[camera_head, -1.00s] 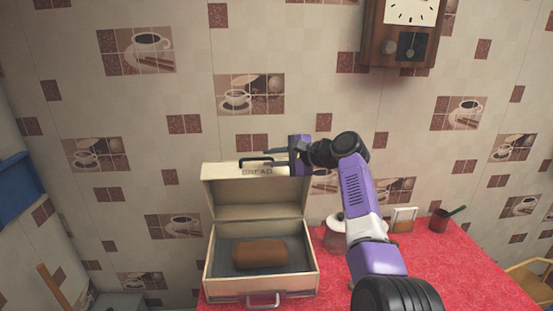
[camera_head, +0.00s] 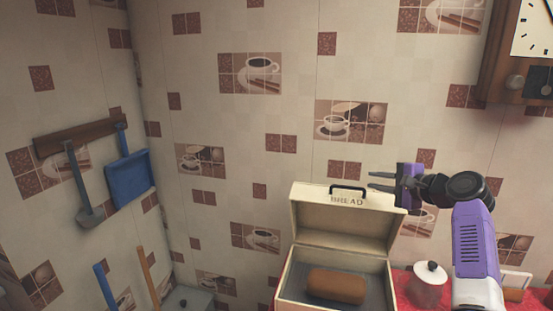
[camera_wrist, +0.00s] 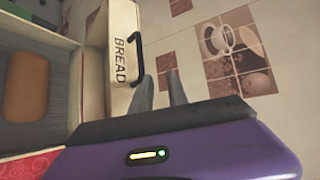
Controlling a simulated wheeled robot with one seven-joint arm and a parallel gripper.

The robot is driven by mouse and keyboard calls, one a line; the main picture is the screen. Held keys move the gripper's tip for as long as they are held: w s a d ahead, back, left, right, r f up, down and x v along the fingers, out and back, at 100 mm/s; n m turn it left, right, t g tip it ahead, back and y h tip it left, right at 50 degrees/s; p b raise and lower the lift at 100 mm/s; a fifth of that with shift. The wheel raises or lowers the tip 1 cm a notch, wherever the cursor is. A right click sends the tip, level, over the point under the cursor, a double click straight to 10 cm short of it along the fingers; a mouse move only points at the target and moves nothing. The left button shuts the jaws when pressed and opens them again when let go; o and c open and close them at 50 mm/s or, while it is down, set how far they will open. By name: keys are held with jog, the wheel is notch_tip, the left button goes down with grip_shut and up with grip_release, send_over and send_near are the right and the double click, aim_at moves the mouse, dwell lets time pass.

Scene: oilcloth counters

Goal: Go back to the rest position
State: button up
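My gripper (camera_head: 371,180) is raised at the top right of the bread box (camera_head: 298,262), beside its open lid. Its two dark fingers point left, are spread apart and hold nothing; they also show apart in the wrist view (camera_wrist: 159,86). The cream box has its lid (camera_head: 336,240) standing up, with "BREAD" lettering and a black handle (camera_head: 348,189). A brown loaf (camera_head: 337,286) lies inside the box. The box's lower front is cut off by the picture edge. In the wrist view the lid (camera_wrist: 122,55) is left of the fingers.
A white-lidded jar (camera_head: 428,285) stands on the red counter right of the box, close to my arm. A wooden clock (camera_head: 507,55) hangs at upper right. A blue dustpan (camera_head: 129,178) hangs on the left wall. The space above the box is clear.

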jog(key=s+d+f+n+t+h, duration=0.1)
jog(key=s+d+n+t+h, duration=0.15)
jog(key=d+h, duration=0.4)
jog(key=s+a+f+n+t+h, duration=0.1)
jog(key=s+f+n+h, duration=0.1)
jog(key=s+f, duration=0.5)
jog(key=s+a+f+n+t+h, duration=0.15)
jog(key=s+f, duration=0.35)
jog(key=s, duration=0.5)
jog(key=s+a+f+n+g+y, duration=0.1)
jog(key=s+a, duration=0.4)
jog(key=s, duration=1)
jog(key=s+a+f+n+g+y, duration=0.1)
jog(key=s+a+f+n, duration=0.2)
jog(key=s, duration=1.3)
jog(key=s+a+f+n+g+y, duration=0.1)
jog(key=s+a+n, duration=0.4)
jog(key=s, duration=1)
jog(key=a+f+y, duration=0.1)
jog(key=a, duration=0.1)
jog(key=shift+s+a+g, duration=0.15)
jog(key=shift+a+g, duration=0.15)
jog(key=shift+g, duration=0.1)
